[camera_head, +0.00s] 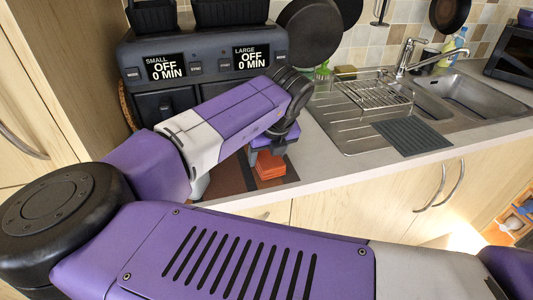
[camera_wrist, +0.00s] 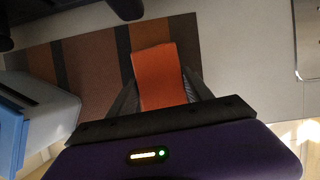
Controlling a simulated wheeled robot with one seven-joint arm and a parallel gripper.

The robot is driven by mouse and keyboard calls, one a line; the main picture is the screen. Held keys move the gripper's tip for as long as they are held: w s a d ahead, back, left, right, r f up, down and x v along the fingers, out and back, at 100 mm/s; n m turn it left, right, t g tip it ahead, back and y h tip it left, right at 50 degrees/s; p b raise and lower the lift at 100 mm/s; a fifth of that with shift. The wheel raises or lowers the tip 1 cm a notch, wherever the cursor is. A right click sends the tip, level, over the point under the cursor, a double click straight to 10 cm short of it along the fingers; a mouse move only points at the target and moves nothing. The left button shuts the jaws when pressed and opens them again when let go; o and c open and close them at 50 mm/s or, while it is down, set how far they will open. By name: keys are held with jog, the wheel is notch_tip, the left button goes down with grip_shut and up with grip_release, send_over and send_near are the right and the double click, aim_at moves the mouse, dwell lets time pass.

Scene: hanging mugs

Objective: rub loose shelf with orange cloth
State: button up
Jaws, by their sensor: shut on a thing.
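The orange cloth (camera_wrist: 160,78) is between the two dark fingers of my gripper (camera_wrist: 161,92) in the wrist view, and the gripper is shut on it. It looks like a folded rectangular pad. In the head view the cloth (camera_head: 269,168) shows below my gripper (camera_head: 268,153), near the counter's front edge. A flat board with brown and dark stripes (camera_wrist: 95,75) lies under and beside the cloth; it may be the loose shelf. The board (camera_head: 225,178) also shows in the head view, partly hidden by my arm. Whether the cloth touches it I cannot tell.
A dark air fryer (camera_head: 205,68) with two drawers stands behind the board. A sink (camera_head: 470,95) with a wire rack (camera_head: 375,93) and a grey mat (camera_head: 411,137) is to the right. Pans hang on the tiled wall. Bare counter (camera_head: 325,165) lies right of the cloth.

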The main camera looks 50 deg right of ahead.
aim_at(270, 161)
jog(key=shift+f, duration=0.3)
jog(key=o, duration=1.2)
jog(key=shift+b, duration=0.35)
jog(key=v, duration=0.8)
jog(key=shift+w, duration=0.1)
